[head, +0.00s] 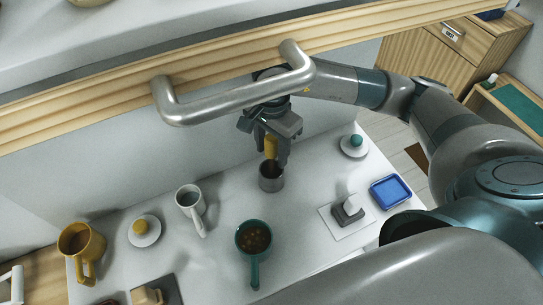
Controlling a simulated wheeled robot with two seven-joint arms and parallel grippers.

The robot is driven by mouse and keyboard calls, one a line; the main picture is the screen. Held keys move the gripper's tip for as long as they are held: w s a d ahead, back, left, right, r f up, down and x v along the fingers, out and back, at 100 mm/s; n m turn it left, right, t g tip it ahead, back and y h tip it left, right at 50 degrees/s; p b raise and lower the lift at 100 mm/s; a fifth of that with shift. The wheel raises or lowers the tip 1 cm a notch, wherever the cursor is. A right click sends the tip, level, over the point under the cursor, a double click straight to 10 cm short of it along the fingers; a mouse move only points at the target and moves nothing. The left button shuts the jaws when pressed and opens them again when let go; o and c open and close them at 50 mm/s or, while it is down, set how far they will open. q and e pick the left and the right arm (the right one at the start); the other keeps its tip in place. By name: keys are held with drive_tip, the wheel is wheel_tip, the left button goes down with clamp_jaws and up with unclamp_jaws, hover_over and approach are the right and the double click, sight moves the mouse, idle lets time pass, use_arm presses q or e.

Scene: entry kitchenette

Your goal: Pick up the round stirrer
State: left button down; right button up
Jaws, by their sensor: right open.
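A yellow upright piece (270,146), which looks like the handle of the round stirrer, shows between the fingers of my right gripper. Its lower end seems to go down toward a small grey metal cup (271,182) on the white counter; I cannot see its head or tell its full shape. My right gripper (275,154) points down just above the cup, with its fingers open around the yellow piece. Whether a finger touches it cannot be told. My left gripper is not in view.
A thick metal handle bar (235,100) on a wooden edge crosses above the counter (310,240), close to my right wrist.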

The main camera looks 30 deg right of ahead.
sight(271, 137)
idle(0.3)
drive_tip(key=c, duration=1.1)
drive_tip(key=shift+r, duration=0.15)
drive_tip(key=shift+r+b, duration=0.35)
drive_tip(key=shift+r, duration=0.15)
wheel_tip(271, 137, up, 7)
drive_tip(key=shift+f+b, duration=0.1)
drive_tip(key=shift+b, duration=1.05)
drive_tip(key=shift+r, duration=1)
